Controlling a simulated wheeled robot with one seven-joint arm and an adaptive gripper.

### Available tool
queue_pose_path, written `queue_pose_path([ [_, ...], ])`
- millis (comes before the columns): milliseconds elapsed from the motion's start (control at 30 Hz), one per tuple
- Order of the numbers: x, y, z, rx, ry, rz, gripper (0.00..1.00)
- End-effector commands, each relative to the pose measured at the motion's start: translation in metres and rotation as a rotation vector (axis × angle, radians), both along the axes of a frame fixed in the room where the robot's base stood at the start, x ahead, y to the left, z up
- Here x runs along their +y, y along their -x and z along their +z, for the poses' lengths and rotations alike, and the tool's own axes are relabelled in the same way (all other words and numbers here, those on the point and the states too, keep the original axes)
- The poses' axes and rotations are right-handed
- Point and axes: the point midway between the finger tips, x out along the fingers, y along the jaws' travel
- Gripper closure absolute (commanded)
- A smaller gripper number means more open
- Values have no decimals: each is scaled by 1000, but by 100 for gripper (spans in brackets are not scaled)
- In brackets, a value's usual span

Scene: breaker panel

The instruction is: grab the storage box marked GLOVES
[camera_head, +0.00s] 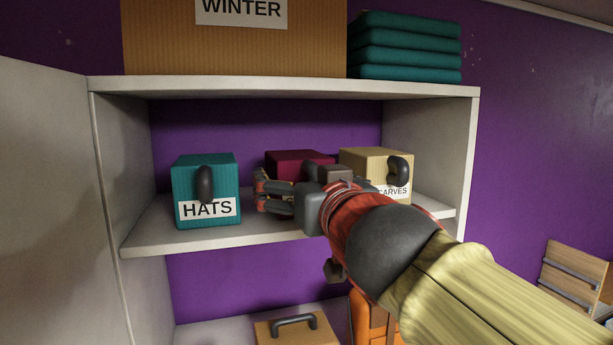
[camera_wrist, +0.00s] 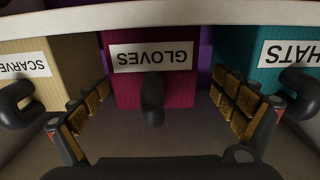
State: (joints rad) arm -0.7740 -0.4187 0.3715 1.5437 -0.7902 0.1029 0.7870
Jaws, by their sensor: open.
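The GLOVES box is dark red and stands on the middle shelf between two other boxes. In the head view its top (camera_head: 297,160) shows, and my gripper hides most of its front. In the wrist view the box (camera_wrist: 180,90) is upside down, with its white GLOVES label and a dark handle (camera_wrist: 153,100) pointing at the camera. My gripper (camera_head: 262,190) is in front of the box. In the wrist view my gripper's fingers (camera_wrist: 160,115) are spread wide, one on each side of the handle, with nothing between them gripped.
A teal HATS box (camera_head: 206,180) stands to the left and a tan SCARVES box (camera_head: 377,162) to the right, both with protruding handles. The shelf above (camera_head: 290,87) holds a WINTER box (camera_head: 170,45) and folded teal cloth (camera_head: 405,50). The cabinet's side wall (camera_head: 450,150) bounds the right.

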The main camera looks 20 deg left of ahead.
Motion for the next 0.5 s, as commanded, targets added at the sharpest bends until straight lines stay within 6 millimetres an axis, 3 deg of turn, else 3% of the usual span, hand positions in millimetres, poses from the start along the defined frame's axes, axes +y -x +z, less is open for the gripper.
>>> queue_pose_path([
  [300, 22, -37, -4, 2, 1, -1, 3],
  [500, 28, -44, -4, 2, 1, -1, 3],
])
